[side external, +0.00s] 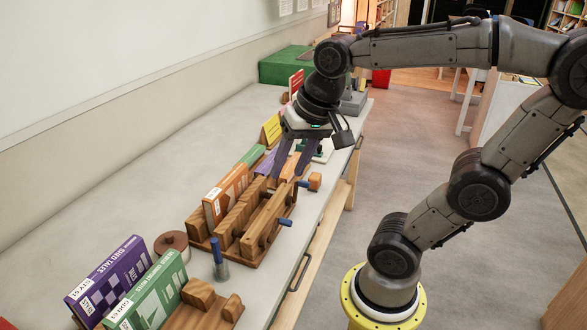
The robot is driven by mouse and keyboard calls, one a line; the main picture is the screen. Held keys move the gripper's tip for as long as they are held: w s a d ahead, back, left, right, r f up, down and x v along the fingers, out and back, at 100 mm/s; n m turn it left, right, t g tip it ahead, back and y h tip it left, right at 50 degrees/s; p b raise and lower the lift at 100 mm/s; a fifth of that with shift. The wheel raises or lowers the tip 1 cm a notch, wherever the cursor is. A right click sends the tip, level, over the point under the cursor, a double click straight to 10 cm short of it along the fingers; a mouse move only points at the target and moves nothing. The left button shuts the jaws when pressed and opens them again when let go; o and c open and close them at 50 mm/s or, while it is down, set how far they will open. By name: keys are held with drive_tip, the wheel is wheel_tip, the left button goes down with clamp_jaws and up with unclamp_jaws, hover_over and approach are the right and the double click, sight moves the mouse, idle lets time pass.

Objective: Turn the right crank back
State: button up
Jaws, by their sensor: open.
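My gripper (289,173) points down over the far end of a wooden stand (243,258), with its two dark fingers apart. No object can be made out held between them. A short blue handle (285,222) sticks out of the near part of the stand, and another blue handle (302,184) shows just right of my fingertips, beside an orange-brown wooden block (315,181). These look like crank handles; I cannot tell for sure which is the right crank. The fingers partly hide the far end of the stand, and I cannot tell whether they touch it.
Orange (226,194), purple (105,283) and green (150,294) books stand along the bench (120,177). A blue-handled upright tool (217,258) and a round brown wooden piece (171,243) are nearer. A yellow sign (271,130) stands behind my gripper. The bench's left side is clear.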

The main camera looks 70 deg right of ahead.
drive_tip(key=shift+w+d+r+n, duration=0.15)
drive_tip(key=shift+d+n, duration=0.1)
drive_tip(key=shift+n, duration=0.55)
drive_tip(key=shift+c, duration=1.2)
drive_tip(key=w+d+n, duration=0.1)
drive_tip(key=d+n, duration=0.1)
drive_tip(key=w+d+f+n+g+h, duration=0.1)
drive_tip(key=d+n, duration=0.1)
drive_tip(key=w+d+f+n+h, duration=0.1)
drive_tip(key=d, duration=0.1)
drive_tip(key=shift+w+n+g, duration=0.25)
drive_tip(key=shift+n+g, duration=0.05)
drive_tip(key=shift+n, duration=0.1)
clamp_jaws()
drive_tip(key=w+d+f+n+g, duration=0.1)
drive_tip(key=d+f+g, duration=0.1)
drive_tip(key=d+f, duration=1)
drive_tip(key=shift+d+f+g, duration=0.3)
drive_tip(key=shift+d+f, duration=0.1)
drive_tip(key=shift+f, duration=1.45)
